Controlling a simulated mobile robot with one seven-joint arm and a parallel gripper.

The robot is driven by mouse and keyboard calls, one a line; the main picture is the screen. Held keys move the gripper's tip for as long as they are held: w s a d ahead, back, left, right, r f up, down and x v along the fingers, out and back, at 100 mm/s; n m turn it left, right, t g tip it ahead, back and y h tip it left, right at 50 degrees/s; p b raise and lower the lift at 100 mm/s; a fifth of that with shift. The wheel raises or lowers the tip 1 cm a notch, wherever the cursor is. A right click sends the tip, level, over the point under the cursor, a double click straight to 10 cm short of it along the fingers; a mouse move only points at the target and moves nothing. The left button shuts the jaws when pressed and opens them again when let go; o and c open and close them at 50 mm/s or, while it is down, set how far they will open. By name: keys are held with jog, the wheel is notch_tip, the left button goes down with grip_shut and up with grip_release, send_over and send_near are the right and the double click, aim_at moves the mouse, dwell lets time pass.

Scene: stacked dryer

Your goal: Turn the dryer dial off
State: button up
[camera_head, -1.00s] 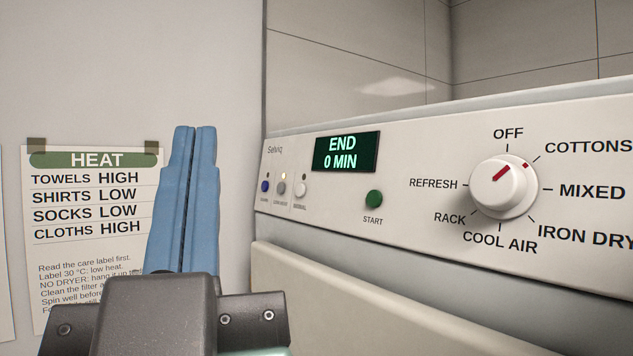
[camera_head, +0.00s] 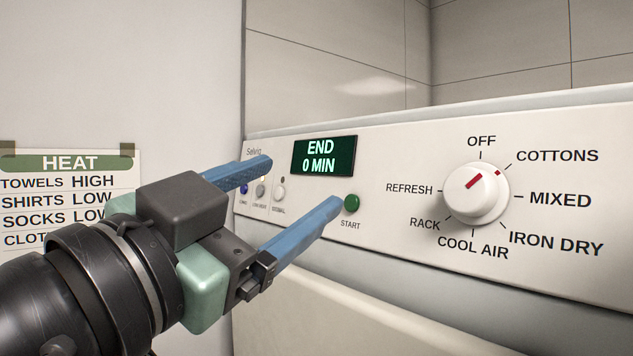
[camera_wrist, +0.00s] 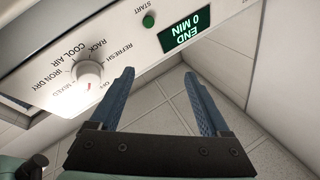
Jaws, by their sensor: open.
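The white dryer dial (camera_head: 474,192) is on the right of the control panel. It also shows at the left in the wrist view (camera_wrist: 88,72). Its red line and red dot point up and right, toward the COTTONS mark, clockwise of OFF. My gripper (camera_head: 298,183) has its two blue fingers apart with nothing between them. In the head view it is left of the dial, with the lower fingertip overlapping the panel beside the green START button (camera_head: 351,203). In the wrist view the fingers (camera_wrist: 158,75) are to the right of the dial, apart from it.
The display (camera_head: 324,156) reads END 0 MIN. Small blue, grey and white buttons (camera_head: 279,193) sit near the upper finger. A HEAT sign (camera_head: 70,162) hangs on the left wall. The space before the dial is clear.

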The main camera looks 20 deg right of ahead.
aim_at(464, 190)
jog(key=s+m+g+h, duration=0.2)
jog(key=s+m+g, duration=0.6)
jog(key=m+g, duration=0.15)
jog(key=shift+n+g, duration=0.25)
jog(key=p+x, duration=0.6)
jog(key=x, duration=0.6)
jog(key=shift+d+r, duration=0.1)
jog(key=shift+r, duration=0.05)
jog(key=shift+w+d, duration=0.1)
jog(key=shift+d, duration=0.25)
jog(key=shift+c, duration=0.2)
grip_shut()
